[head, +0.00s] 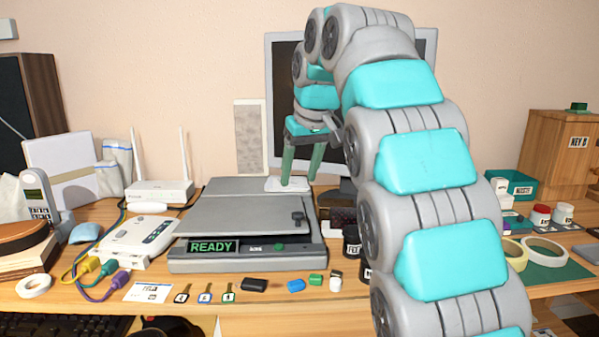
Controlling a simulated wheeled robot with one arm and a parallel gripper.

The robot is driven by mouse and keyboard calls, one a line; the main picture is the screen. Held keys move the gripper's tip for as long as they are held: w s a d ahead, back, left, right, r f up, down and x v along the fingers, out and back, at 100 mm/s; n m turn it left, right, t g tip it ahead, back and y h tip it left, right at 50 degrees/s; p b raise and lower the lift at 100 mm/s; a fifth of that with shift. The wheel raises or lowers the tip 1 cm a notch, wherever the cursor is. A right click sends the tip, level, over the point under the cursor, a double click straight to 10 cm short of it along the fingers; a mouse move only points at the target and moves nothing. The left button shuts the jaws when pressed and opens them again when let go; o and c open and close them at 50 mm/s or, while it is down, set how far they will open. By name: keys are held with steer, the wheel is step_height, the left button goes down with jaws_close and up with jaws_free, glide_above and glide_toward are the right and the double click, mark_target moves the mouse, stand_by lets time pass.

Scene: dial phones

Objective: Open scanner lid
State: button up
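The grey scanner (245,262) sits in the middle of the desk, with a green READY display (212,247) on its front. A small dark latch or knob (297,218) is at the lid's right side. My gripper (299,182) points down at the scanner's back right corner, with its two green fingers apart. A small white piece (283,185) shows by the fingertips; contact with it is unclear.
A white router (160,191) and a white device (139,236) stand left of the scanner. Keys (204,297) and small blocks lie in front. Dark cups (352,241) stand close to its right, partly behind my arm. A monitor (283,95) is behind.

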steer(key=shift+s+r, duration=0.1)
steer(key=shift+r, duration=0.1)
steer(key=s+d+b, duration=0.2)
steer(key=s+d, duration=0.2)
steer(key=s, duration=0.7)
steer(key=shift+s+d+r, duration=0.2)
steer(key=shift+d+r, duration=0.15)
stand_by(0.4)
